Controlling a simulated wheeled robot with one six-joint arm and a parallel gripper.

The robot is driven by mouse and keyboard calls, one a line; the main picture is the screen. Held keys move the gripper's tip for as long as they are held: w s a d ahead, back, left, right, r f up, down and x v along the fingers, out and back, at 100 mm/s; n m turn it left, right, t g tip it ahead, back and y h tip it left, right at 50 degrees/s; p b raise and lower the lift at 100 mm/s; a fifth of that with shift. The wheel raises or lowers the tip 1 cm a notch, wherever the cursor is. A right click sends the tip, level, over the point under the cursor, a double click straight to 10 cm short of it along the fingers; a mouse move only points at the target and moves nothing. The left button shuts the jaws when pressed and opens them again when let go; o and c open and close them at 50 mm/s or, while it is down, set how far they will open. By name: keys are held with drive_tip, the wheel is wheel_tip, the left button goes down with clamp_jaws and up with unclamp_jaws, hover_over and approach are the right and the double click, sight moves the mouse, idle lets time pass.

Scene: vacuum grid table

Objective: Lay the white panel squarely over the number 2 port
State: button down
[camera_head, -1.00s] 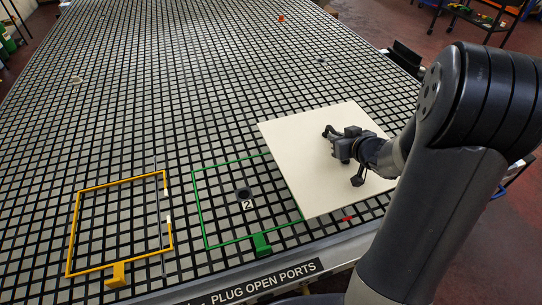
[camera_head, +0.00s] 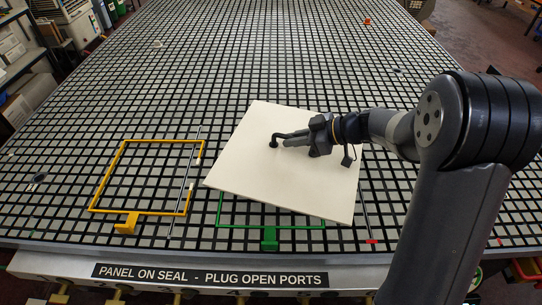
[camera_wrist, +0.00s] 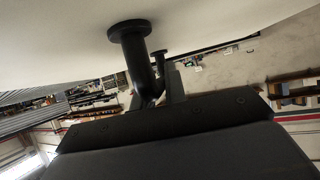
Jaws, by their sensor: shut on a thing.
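The white panel (camera_head: 300,183) lies flat over most of the green frame (camera_head: 290,226), turned clockwise from it. Its left corner sticks out past the frame's left side. The frame's front edge and lower left side show; the number 2 port is hidden under the panel. My gripper (camera_head: 284,141) reaches in from the right and is shut on the panel's black handle (camera_head: 273,143). In the wrist view the handle (camera_wrist: 140,62) meets the white underside-or-face of the panel (camera_wrist: 60,35) at a round flange. I cannot tell whether the panel touches the grid.
A yellow frame (camera_head: 122,160) lies on the grid to the left, with a thin rod (camera_head: 184,182) across its right side. A small red piece (camera_head: 371,241) lies at the front right. The grid table (camera_head: 240,70) behind the panel is mostly clear.

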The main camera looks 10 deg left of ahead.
sight(254, 157)
drive_tip(key=s+a+n+g, duration=0.1)
drive_tip(key=s+a+g, duration=0.1)
drive_tip(key=s+a+f+n+g, duration=0.1)
drive_tip(key=s+a+n, duration=0.1)
drive_tip(key=a, duration=0.1)
drive_tip(key=shift+s+a+f+n+g+b, duration=0.1)
drive_tip(key=shift+a+f+n+g+b, duration=0.1)
drive_tip(key=shift+n+g+b, duration=0.15)
drive_tip(key=shift+f, duration=0.1)
drive_tip(key=shift+f, duration=3.7)
drive_tip(key=shift+d+b, duration=0.15)
drive_tip(key=shift+b, duration=0.9)
drive_tip(key=shift+f+b, duration=0.7)
drive_tip(key=shift+b, duration=0.35)
drive_tip(key=c, duration=1.6)
unclamp_jaws()
drive_tip(key=shift+c, duration=0.2)
drive_tip(key=shift+o, duration=1.4)
drive_tip(key=shift+f, duration=0.1)
